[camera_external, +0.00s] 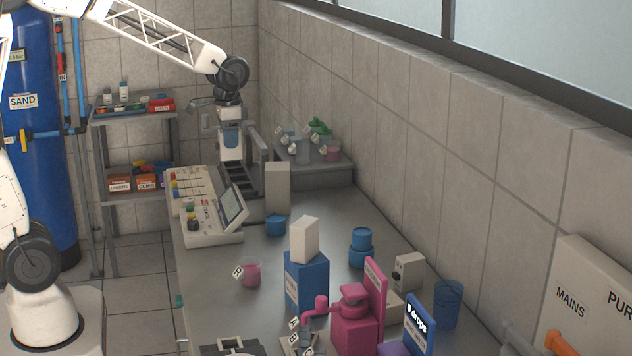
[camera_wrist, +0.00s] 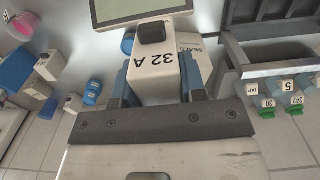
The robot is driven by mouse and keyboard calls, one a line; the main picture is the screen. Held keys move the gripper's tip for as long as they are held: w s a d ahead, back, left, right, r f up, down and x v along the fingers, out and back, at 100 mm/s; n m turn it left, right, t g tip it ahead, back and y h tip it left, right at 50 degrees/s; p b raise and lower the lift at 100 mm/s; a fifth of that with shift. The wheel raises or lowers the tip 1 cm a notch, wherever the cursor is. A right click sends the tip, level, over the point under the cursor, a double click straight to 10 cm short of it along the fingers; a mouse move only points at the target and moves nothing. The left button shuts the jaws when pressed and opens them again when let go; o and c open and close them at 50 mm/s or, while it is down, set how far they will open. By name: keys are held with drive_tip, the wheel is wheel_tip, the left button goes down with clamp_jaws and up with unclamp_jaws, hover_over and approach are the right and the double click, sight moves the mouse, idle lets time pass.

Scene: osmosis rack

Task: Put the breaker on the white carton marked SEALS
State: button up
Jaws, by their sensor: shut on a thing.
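My gripper (camera_wrist: 160,85) is shut on the breaker (camera_wrist: 158,65), a white block marked 32 A with a black toggle, held between two blue fingers. In the external view my gripper (camera_external: 231,138) points down above the back of the bench, and the breaker (camera_external: 231,154) shows as a pale block at its tip. The white carton marked SEALS (camera_wrist: 190,42) lies behind the breaker in the wrist view, partly hidden by it. A tall pale box (camera_external: 277,188) just right of my gripper in the external view looks like this carton, but its label is not visible there.
A control panel with a tilted screen (camera_external: 233,205) stands left of the tall box. A dark grey rack (camera_external: 257,160) is close to my gripper. Green-capped bottles (camera_external: 322,132) stand on a ledge behind. A blue jar (camera_external: 276,225) sits in front of the box.

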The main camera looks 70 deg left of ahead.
drive_tip(key=w+a, duration=0.1)
drive_tip(key=w, duration=0.3)
drive_tip(key=w+a+f, duration=0.1)
drive_tip(key=w+a, duration=0.1)
drive_tip(key=w, duration=0.3)
drive_tip(key=w+a, duration=0.1)
drive_tip(key=w, duration=0.4)
drive_tip(key=shift+w+a+f, duration=0.15)
drive_tip(key=shift+a+f, duration=0.05)
drive_tip(key=shift+a, duration=0.05)
drive_tip(key=shift+f, duration=1.75)
drive_tip(key=shift+f, duration=0.15)
drive_tip(key=o, duration=1)
wheel_tip(320, 180, up, 12)
drive_tip(key=shift+r, duration=0.15)
